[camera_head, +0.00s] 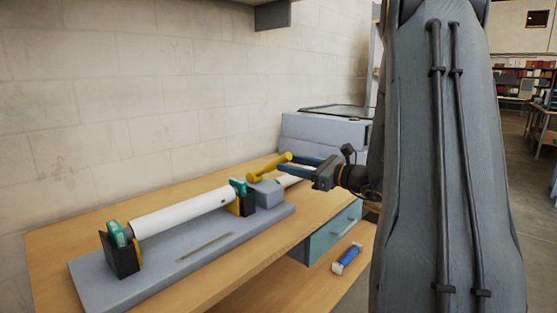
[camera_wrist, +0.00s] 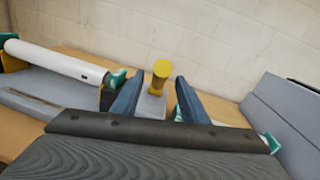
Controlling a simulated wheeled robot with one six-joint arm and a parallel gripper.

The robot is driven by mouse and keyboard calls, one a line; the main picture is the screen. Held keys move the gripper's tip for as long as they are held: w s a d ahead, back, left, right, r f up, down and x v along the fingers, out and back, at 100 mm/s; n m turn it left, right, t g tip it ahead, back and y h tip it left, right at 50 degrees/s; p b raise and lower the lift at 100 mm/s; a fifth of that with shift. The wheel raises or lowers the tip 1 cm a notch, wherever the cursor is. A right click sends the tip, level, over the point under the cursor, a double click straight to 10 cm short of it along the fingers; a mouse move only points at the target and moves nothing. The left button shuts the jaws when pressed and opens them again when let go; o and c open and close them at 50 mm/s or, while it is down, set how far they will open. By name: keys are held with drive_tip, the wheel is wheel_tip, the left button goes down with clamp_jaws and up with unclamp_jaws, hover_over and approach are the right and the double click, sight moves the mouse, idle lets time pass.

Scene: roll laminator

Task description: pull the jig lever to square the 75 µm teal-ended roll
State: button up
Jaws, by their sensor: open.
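The white roll (camera_head: 185,212) with teal ends lies across the grey jig (camera_head: 150,272), its ends in dark holders with yellow parts. It also shows at the left of the wrist view (camera_wrist: 60,60). The yellow jig lever (camera_head: 268,167) rises from a grey block at the jig's right end, tilted in the head view. In the wrist view the lever's round yellow end (camera_wrist: 161,70) stands between the two blue fingers. My gripper (camera_head: 292,163) is open around or just short of the lever, with visible gaps at both sides (camera_wrist: 159,84). Contact cannot be told. The roll's thickness marking is unreadable.
Another white roll (camera_head: 294,177) lies partly hidden behind my gripper. A grey machine (camera_head: 325,131) stands at the back right of the wooden bench (camera_head: 60,240). A teal drawer (camera_head: 334,234) is under the bench, and a blue roll (camera_head: 347,259) lies on the lower shelf.

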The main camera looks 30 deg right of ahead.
sight(280, 161)
drive_tip(key=shift+p+x, duration=0.45)
drive_tip(key=shift+x, duration=1.95)
clamp_jaws()
